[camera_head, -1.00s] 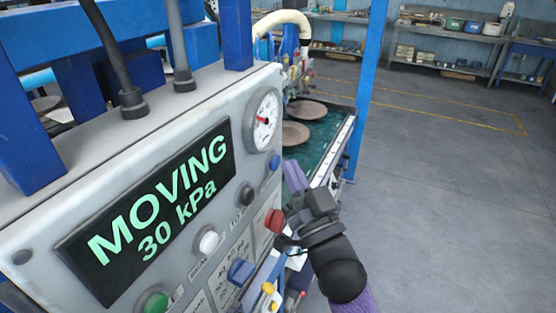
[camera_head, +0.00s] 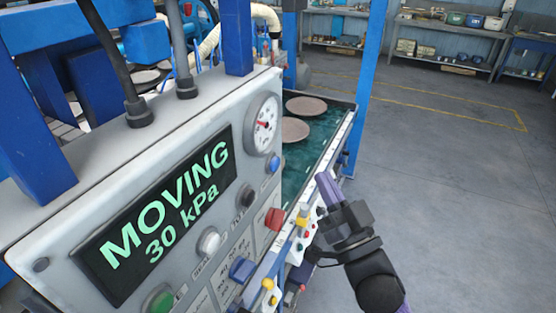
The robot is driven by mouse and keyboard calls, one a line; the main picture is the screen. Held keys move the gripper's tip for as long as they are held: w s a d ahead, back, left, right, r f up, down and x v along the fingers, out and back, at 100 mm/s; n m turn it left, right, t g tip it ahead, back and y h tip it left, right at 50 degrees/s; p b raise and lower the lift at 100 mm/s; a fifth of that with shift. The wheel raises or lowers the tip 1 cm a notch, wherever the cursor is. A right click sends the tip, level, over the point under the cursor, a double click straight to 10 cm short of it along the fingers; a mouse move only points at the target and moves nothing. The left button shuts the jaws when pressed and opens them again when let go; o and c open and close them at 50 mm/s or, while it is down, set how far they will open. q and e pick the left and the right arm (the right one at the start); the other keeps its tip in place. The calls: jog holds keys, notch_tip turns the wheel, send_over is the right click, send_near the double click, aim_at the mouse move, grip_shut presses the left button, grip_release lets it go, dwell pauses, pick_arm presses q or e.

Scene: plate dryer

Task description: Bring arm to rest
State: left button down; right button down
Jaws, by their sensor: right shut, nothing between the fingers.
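My right gripper (camera_head: 327,190) is in the lower middle of the head view, with its purple fingers together and nothing between them. It is to the right of the grey control panel (camera_head: 100,200), apart from the buttons, and overlaps the machine's right edge in the picture. The arm behind it comes in from the bottom right. The panel's display (camera_head: 160,215) reads "MOVING 30 kPa". My left gripper is not in the view.
A pressure gauge (camera_head: 263,124), a red knob (camera_head: 275,219) and a blue knob (camera_head: 242,269) are on the panel. Two brown plates (camera_head: 306,106) (camera_head: 293,130) lie on the green conveyor (camera_head: 320,150) behind. A blue post (camera_head: 370,85) stands beside it. The floor (camera_head: 460,190) at right is open.

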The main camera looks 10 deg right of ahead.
dwell(0.4)
notch_tip(320, 180, down, 20)
jog(key=w+d+m+g+h+b, duration=0.1)
jog(key=g+h+b, duration=0.3)
jog(key=b, duration=0.1)
jog(key=s+d+f+g+h+b, duration=0.1)
jog(key=s+f+g+b, duration=0.25)
jog(key=f, duration=0.95)
jog(key=s+d+f+g+h+b, duration=0.15)
jog(key=s+f+g, duration=0.3)
jog(key=f, duration=0.75)
jog(key=s+f+n+g+b, duration=0.1)
jog(key=s+f+g+b, duration=0.1)
jog(key=s+f, duration=0.5)
jog(key=s+d+f+g+b, duration=0.1)
jog(key=s+f+g+b, duration=0.1)
jog(key=s+f+g, duration=0.2)
jog(key=s+f+n+g+b, duration=0.1)
jog(key=s+f+g+b, duration=0.1)
jog(key=s+f, duration=0.8)
jog(key=s+g+h, duration=0.1)
jog(key=s, duration=0.7)
jog(key=shift+s+d+n+g, duration=0.3)
jog(key=shift+s+g, duration=0.05)
jog(key=shift+g, duration=0.05)
jog(key=shift+w, duration=0.1)
